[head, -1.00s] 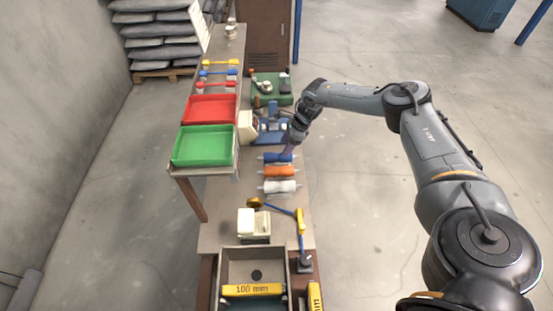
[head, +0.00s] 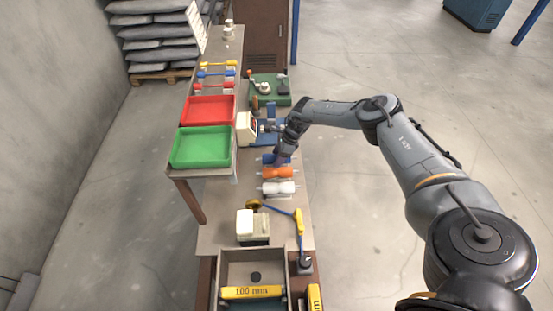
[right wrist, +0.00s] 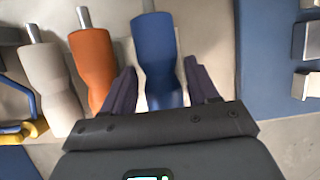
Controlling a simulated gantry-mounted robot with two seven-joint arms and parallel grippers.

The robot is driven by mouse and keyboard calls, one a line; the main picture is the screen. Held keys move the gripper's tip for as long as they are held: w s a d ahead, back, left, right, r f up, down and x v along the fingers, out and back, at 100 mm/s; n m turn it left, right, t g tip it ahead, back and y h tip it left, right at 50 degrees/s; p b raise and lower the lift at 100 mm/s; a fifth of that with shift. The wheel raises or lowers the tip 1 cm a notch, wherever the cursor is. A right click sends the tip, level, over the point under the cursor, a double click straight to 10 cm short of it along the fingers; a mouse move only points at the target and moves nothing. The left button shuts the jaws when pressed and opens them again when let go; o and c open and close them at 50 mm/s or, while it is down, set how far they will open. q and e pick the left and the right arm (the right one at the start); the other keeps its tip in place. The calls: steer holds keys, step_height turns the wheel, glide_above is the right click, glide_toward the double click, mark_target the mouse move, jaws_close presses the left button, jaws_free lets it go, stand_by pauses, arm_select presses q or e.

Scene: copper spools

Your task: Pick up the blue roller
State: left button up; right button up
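The blue roller (head: 267,159) lies on the bench in the head view, partly hidden by my right gripper (head: 282,160). In the right wrist view the blue roller (right wrist: 155,50) shows between the two dark fingers of my right gripper (right wrist: 161,68). The fingers are spread, one on each side of it, with a visible gap at least on the right. I cannot tell how far above the roller the fingertips are. My left gripper is not in view.
An orange roller (head: 277,174) and a white roller (head: 278,188) lie beside the blue one, nearer the camera. A blue fixture (head: 267,138) stands just behind. Green (head: 202,160) and red (head: 209,122) trays sit at the left.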

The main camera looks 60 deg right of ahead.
mark_target(274, 155)
steer(key=c, duration=0.9)
steer(key=shift+c, duration=0.2)
steer(key=shift+r, duration=0.15)
steer(key=shift+r, duration=0.55)
step_height(274, 155, up, 3)
steer(key=shift+f, duration=0.2)
steer(key=s+d+r, duration=0.6)
steer(key=s+r, duration=0.1)
steer(key=s, duration=0.3)
steer(key=shift+p, duration=0.35)
